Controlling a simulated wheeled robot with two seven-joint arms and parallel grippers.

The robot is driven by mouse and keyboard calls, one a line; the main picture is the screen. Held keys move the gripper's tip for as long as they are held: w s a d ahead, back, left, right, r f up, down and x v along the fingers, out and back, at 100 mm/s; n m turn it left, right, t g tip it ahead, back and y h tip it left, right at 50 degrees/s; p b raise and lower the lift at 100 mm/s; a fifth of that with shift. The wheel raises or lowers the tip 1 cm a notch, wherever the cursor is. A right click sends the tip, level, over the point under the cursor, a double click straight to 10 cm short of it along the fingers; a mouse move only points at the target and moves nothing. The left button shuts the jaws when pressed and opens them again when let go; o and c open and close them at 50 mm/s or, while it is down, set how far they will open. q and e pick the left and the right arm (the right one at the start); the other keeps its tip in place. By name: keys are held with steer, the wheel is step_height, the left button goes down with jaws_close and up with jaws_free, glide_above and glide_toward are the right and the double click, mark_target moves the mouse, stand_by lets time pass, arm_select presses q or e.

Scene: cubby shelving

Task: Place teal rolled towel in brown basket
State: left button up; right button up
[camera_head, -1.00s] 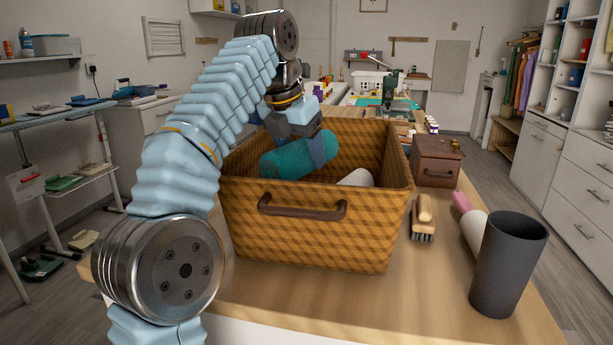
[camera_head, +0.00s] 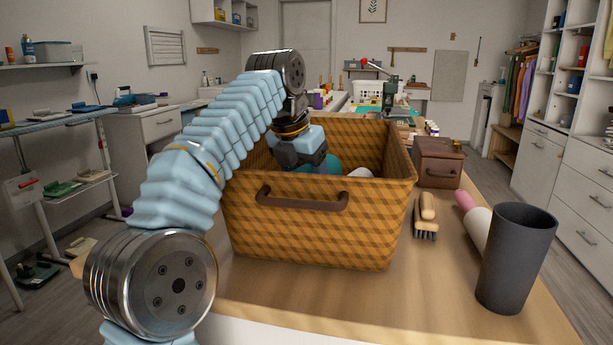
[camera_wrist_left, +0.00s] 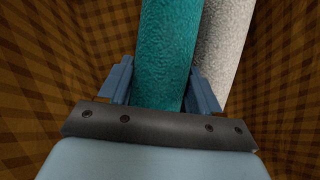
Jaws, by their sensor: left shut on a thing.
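The brown woven basket (camera_head: 300,228) stands on the wooden table. My left gripper (camera_head: 318,168) reaches down inside it. In the left wrist view my left gripper (camera_wrist_left: 160,88) has its fingers on either side of the teal rolled towel (camera_wrist_left: 165,50) and is shut on it. In the head view only a small part of the teal towel (camera_head: 333,162) shows beside the gripper; the basket front hides the rest. A pale rolled towel (camera_wrist_left: 222,50) lies in the basket, right beside the teal one. My right gripper is not in view.
A dark grey cup (camera_head: 515,258) stands at the table's right front. A brush (camera_head: 426,215), a white and pink roll (camera_head: 476,222) and a brown box (camera_head: 437,162) are right of the basket. The basket walls surround my gripper closely.

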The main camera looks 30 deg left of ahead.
mark_target(306, 167)
arm_select(q)
steer(key=shift+f, duration=0.3)
steer(key=o, duration=0.9)
steer(key=shift+r, duration=0.15)
steer(key=shift+r+p, duration=0.35)
steer(key=p+v, duration=0.3)
steer(key=v, duration=0.4)
steer(key=shift+w+d+r, duration=0.1)
steer(key=shift+r, duration=0.3)
